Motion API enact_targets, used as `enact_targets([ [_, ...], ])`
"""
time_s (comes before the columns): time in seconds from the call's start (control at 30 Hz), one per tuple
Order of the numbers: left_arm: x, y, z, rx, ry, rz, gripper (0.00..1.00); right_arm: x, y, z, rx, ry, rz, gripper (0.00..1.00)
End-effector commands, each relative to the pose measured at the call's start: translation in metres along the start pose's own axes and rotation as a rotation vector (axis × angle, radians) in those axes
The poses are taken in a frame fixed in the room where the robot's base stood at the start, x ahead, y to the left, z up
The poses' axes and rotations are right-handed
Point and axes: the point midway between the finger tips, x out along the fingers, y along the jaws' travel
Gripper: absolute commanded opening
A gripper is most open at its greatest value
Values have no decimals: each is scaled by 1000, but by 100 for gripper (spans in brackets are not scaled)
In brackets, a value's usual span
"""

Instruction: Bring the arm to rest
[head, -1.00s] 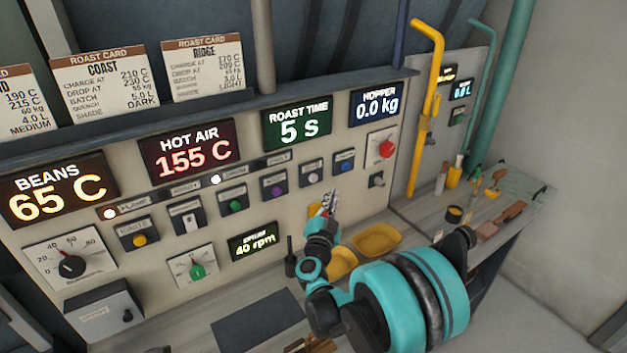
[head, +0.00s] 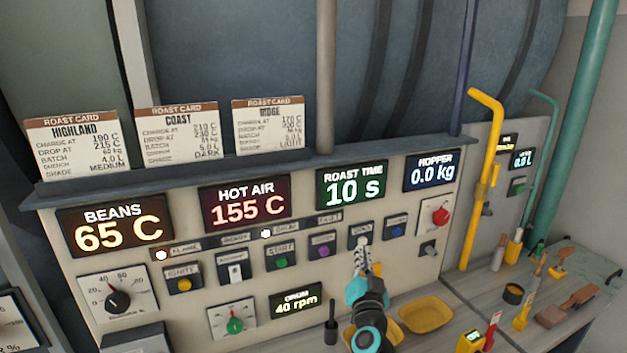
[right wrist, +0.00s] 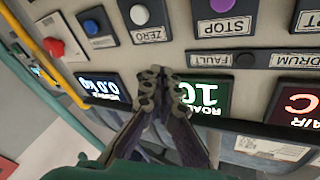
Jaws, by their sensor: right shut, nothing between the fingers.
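My right gripper (head: 362,247) is shut and empty. In the head view it points up in front of the control panel (head: 240,268), and its tips overlap the lower part of the ZERO button (head: 361,232). In the right wrist view the picture is upside down. There the closed fingertips (right wrist: 164,76) are in front of the panel, with the ZERO button (right wrist: 139,14) above them and apart in the picture. I cannot tell the exact gap to the panel. My left gripper is not in view.
Yellow trays (head: 426,314) sit on the counter below the panel. A yellow pipe (head: 485,185) stands to the right. Roast cards (head: 75,147) stand on the ledge. ROAST TIME (head: 352,185) reads 10 s.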

Motion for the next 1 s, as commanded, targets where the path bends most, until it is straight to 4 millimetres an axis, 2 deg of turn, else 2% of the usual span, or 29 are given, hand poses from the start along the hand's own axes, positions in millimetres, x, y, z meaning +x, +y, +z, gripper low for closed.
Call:
enact_targets([
  [0.13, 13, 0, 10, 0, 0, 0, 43, -49, -22, 16, -105, -209, -122, 0],
  [0.27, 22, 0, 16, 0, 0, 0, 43, -105, -18, 44, -199, -426, -159, 0],
  [0.37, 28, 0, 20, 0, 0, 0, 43, -158, 4, 70, -274, -603, -137, 0],
  [0.5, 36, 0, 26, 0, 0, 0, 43, -235, 51, 100, -367, -835, -40, 0],
  [0.6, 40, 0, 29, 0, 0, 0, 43, -281, 84, 113, -415, -957, 46, 0],
  [0.7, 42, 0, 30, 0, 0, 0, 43, -312, 108, 118, -446, -1035, 117, 0],
  [0.8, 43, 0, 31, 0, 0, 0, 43, -329, 120, 120, -461, -1074, 157, 0],
  [1.0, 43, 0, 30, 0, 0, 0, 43, -333, 124, 120, -466, -1087, 171, 0],
])
